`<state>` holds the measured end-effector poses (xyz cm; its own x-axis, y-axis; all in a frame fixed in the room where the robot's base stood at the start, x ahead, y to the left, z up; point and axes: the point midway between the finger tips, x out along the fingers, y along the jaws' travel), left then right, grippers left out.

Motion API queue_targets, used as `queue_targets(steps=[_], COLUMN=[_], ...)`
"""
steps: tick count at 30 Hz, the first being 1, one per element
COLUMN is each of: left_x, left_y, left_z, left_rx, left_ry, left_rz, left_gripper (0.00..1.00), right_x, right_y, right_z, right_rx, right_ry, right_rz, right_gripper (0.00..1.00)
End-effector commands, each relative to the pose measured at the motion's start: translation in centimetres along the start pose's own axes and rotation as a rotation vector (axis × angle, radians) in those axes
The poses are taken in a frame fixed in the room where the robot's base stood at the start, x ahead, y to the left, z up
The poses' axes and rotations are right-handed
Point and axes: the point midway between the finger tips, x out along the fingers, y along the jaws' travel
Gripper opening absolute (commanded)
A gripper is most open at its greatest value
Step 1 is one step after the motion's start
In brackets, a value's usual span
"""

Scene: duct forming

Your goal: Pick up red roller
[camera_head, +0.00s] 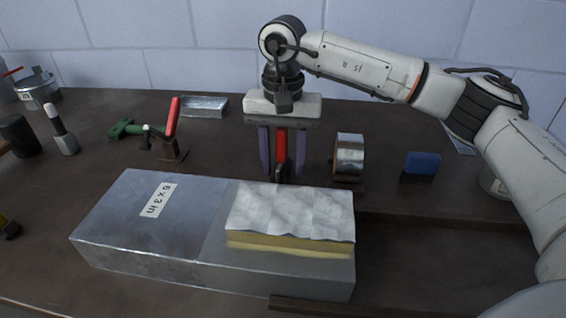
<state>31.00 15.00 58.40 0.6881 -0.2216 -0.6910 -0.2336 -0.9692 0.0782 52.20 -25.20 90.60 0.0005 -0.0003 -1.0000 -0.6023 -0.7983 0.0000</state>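The red roller (281,144) stands upright behind the metal duct, with its red handle at the top and a dark lower end. My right gripper (282,158) points straight down over it. Its two purple fingers are on either side of the red handle, with gaps showing between handle and fingers, so it looks open around the roller. The roller's foot is partly hidden behind the duct and the insulation. My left gripper is not in view.
The metal duct (130,215) with yellow-and-silver insulation (290,212) fills the front. A tape roll (349,157) and a blue block (422,163) are right of the roller. A red-handled tool (172,118), a green tool (124,128) and a metal tray (204,107) are left.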

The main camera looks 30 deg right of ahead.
Motion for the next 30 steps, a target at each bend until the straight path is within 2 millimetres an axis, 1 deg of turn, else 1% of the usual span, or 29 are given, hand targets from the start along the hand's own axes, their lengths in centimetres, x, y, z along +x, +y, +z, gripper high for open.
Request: queue_targets(steps=[1,5,6,7,14,17,20,27,30], left_x=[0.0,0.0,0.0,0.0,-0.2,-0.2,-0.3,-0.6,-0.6], left_y=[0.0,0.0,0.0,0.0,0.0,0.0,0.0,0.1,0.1], left_z=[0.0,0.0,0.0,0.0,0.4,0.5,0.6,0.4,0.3], left_rx=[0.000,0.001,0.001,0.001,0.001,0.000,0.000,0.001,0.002], left_ry=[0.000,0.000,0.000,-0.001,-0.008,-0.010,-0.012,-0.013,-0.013], left_rz=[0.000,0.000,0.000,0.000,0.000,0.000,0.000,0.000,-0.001], left_gripper=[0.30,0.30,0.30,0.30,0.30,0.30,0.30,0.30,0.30], right_x=[0.0,0.0,0.0,0.0,-0.1,-0.7,-2.2,-7.2,-8.8], right_y=[0.0,0.0,0.0,0.0,0.0,-0.1,-0.1,-0.1,-0.1], right_z=[0.0,0.0,0.0,0.0,0.0,0.0,0.0,0.0,-0.1], right_rx=[0.000,0.000,0.000,0.000,0.000,0.000,0.000,-0.001,0.000], right_ry=[0.000,0.000,0.000,0.000,0.000,0.001,0.001,0.002,0.001], right_rz=[0.000,0.000,0.000,0.000,-0.001,-0.003,-0.003,-0.004,-0.002], right_gripper=[0.32,0.10,0.03,0.00,0.00,0.00,0.00,0.00,0.00])
